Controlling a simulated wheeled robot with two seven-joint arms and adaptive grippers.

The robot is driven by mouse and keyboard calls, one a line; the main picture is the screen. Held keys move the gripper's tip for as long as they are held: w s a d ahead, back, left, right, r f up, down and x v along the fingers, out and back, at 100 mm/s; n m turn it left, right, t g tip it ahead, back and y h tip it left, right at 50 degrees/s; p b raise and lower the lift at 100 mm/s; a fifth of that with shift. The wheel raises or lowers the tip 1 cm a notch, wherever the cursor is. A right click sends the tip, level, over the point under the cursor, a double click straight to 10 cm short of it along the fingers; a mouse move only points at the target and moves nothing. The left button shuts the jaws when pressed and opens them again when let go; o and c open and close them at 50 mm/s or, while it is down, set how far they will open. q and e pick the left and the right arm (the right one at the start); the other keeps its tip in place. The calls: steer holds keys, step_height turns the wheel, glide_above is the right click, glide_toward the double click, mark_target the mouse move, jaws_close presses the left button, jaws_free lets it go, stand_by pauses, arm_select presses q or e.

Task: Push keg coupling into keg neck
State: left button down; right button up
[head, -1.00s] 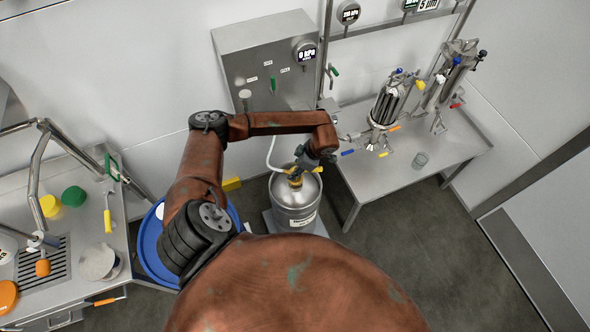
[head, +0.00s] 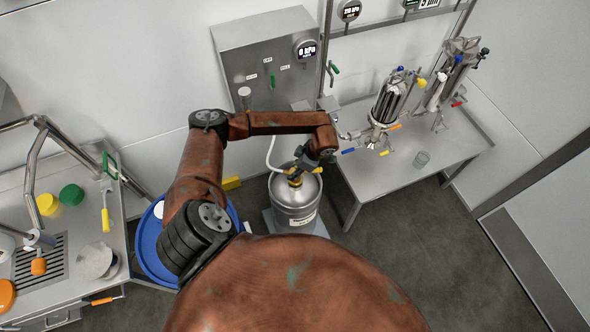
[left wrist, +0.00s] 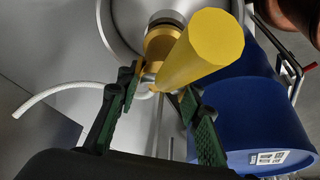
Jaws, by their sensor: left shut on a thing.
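The keg (head: 296,212) is a silver drum standing upright below my left arm. The keg coupling (head: 295,181) is brass-coloured with a yellow handle and sits over the middle of the keg's top. In the left wrist view the coupling's handle (left wrist: 205,50) points toward the camera, and its brass body (left wrist: 160,42) is against the keg's top. My left gripper (head: 300,172) is shut on the coupling; its green-padded fingers show in the left wrist view (left wrist: 160,98). The keg neck is hidden under the coupling, so I cannot tell how deep it sits. My right gripper is not in view.
A white hose (left wrist: 50,95) runs beside the coupling. A blue drum (head: 150,248) stands left of the keg. A steel cabinet with a gauge (head: 306,49) is behind, and a steel table (head: 400,170) with filter vessels is at right.

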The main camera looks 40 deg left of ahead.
arm_select(q)
steer(key=shift+f+b, duration=0.6)
steer(key=shift+f, duration=0.25)
steer(key=c, duration=1.7)
jaws_free()
steer(key=shift+r, duration=0.1)
steer(key=o, duration=0.4)
steer(key=shift+o, duration=0.2)
steer(key=shift+r+p, duration=2.15)
steer(key=shift+r, duration=1.35)
steer(key=shift+s+f, duration=0.1)
